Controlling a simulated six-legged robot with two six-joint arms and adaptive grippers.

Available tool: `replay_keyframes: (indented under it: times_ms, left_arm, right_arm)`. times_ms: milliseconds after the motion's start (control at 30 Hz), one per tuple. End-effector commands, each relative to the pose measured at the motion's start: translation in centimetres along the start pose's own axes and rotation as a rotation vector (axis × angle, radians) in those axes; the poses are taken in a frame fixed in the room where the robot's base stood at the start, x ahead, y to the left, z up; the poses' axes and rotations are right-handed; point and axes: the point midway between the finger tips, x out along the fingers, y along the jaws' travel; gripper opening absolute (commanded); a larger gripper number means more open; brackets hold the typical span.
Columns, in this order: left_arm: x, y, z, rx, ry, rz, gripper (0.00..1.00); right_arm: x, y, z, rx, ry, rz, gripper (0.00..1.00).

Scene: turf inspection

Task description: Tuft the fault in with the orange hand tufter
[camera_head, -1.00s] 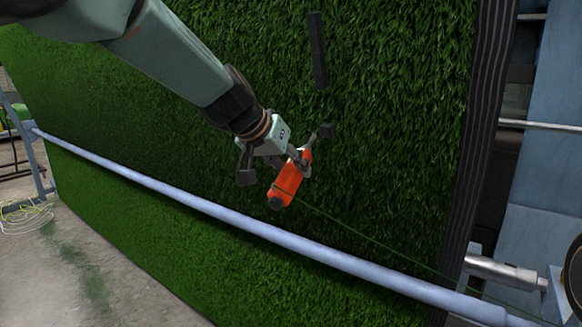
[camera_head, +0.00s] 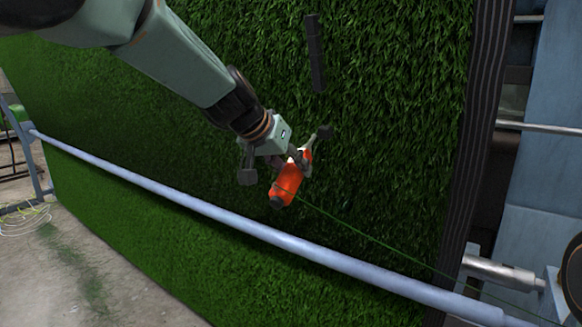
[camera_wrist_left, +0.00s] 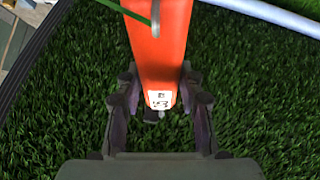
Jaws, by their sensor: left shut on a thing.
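The orange hand tufter (camera_head: 286,186) is held by my left gripper (camera_head: 296,156) in front of the green turf (camera_head: 400,130). Its dark end points down and toward the lower left in the head view. In the left wrist view the orange tufter (camera_wrist_left: 160,50) runs down between the two dark fingers of my left gripper (camera_wrist_left: 160,112), with a small white label near its lower end. A green yarn (camera_head: 370,238) trails from the tufter to the lower right. The tufter's working tip is hidden. I cannot make out the fault in the turf. My right gripper is out of view.
A pale horizontal bar (camera_head: 235,220) crosses in front of the turf, just below the tufter. A dark strip (camera_head: 316,52) stands against the turf above the gripper. A dark ribbed edge (camera_head: 475,130) and blue machine frame (camera_head: 540,180) bound the right side.

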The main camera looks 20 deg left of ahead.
Motion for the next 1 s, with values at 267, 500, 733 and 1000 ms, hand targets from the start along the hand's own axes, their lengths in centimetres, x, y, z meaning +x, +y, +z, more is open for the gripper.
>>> replay_keyframes:
  times_ms: [267,500,733,1000]
  left_arm:
    - [0.2,0.1,-0.5,0.000,0.002,0.000,0.00]
    - [0.3,0.2,-0.9,0.000,0.003,-0.001,0.00]
    - [0.5,0.2,-1.2,0.000,0.002,-0.001,0.00]
    - [0.8,0.3,-1.6,0.000,0.003,0.000,0.00]
  right_arm:
    - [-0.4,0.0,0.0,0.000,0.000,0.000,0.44]
    - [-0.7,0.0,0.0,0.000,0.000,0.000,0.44]
    - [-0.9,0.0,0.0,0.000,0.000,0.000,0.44]
    - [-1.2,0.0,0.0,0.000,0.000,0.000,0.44]
